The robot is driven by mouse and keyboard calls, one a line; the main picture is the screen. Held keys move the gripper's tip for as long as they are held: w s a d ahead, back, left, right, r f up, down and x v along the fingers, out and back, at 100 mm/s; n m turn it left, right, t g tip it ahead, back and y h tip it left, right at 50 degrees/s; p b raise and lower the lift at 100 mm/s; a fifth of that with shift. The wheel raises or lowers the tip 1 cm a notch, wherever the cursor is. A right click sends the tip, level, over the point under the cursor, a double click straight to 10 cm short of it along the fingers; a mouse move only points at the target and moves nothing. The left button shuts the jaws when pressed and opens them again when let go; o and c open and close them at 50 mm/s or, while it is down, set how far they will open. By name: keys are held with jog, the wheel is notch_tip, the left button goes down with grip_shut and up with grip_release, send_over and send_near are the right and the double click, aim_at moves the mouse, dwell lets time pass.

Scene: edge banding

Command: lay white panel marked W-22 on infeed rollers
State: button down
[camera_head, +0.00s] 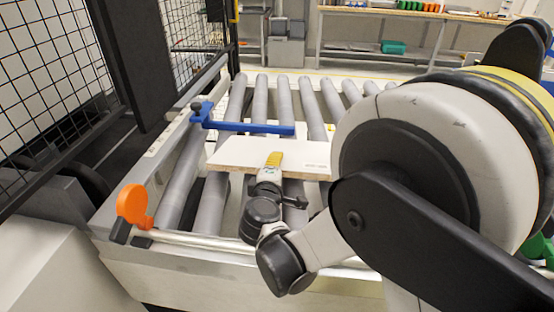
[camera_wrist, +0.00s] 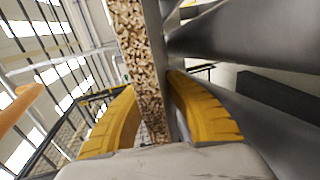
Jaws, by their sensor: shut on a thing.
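The white panel (camera_head: 235,152) lies flat over the grey infeed rollers (camera_head: 285,97) in the head view, its long side across them. Small marking shows near its right end, too small to read. My gripper (camera_head: 272,165) is shut on the panel's near edge, with a yellow finger on top. In the wrist view, the yellow fingers of my gripper (camera_wrist: 155,120) stand on both sides of the panel's raw chipboard edge (camera_wrist: 138,55). Rollers (camera_wrist: 240,40) are close beside one finger. I cannot tell whether the panel touches the rollers.
A blue guide bar (camera_head: 245,127) crosses the rollers just behind the panel. An orange knob (camera_head: 133,204) stands at the front left corner of the conveyor frame (camera_head: 190,257). Mesh fencing (camera_head: 50,80) is at the left. Rollers behind the blue bar are clear.

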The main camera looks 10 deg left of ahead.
jog(key=shift+f, duration=0.25)
jog(key=shift+c, duration=1.1)
grip_release()
jog(key=v, duration=1.1)
